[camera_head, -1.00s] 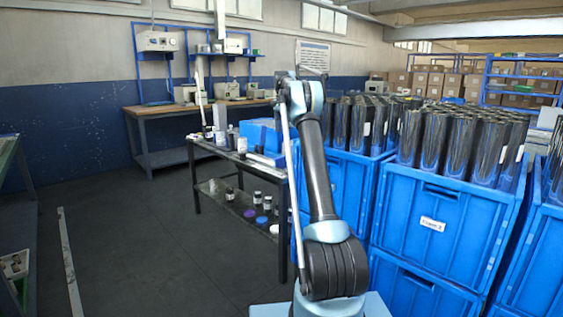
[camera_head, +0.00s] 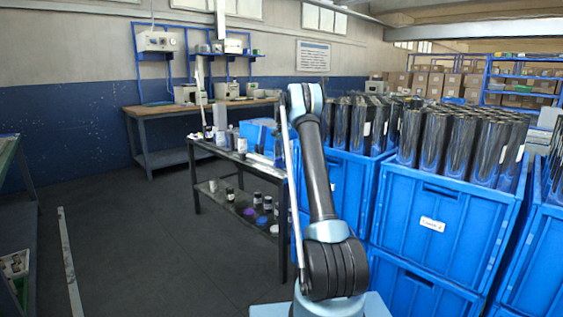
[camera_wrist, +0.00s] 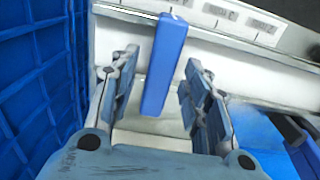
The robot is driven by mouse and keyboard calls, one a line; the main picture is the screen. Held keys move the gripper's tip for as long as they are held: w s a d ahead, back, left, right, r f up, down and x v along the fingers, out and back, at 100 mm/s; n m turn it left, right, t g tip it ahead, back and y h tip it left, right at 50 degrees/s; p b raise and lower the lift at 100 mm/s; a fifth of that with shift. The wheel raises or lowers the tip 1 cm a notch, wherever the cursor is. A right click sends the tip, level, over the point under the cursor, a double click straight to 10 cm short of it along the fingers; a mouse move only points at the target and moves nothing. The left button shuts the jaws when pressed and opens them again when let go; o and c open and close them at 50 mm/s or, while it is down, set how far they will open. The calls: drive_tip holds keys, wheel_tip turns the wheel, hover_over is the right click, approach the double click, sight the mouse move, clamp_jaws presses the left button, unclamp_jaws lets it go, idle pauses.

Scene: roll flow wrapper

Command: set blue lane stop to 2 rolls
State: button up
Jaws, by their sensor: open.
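The blue lane stop (camera_wrist: 165,65) is a long blue block in the wrist view. It stands out from a pale rail, with its far end by a strip of printed labels (camera_wrist: 235,20). I cannot read the labels, so its setting cannot be told. My gripper (camera_wrist: 162,68) is open, with one finger on each side of the blue block. Gaps show between the block and both fingers in the picture; contact is not visible. In the head view my gripper is hidden behind my arm.
Blue crates (camera_head: 445,232) full of dark rolls (camera_head: 465,145) stand close on the right. A dark table (camera_head: 225,158) with bottles and a lower shelf stands left of my arm. A blue crate wall (camera_wrist: 35,90) runs along the wrist view's left side.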

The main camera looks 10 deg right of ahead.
drive_tip(key=shift+f, duration=1)
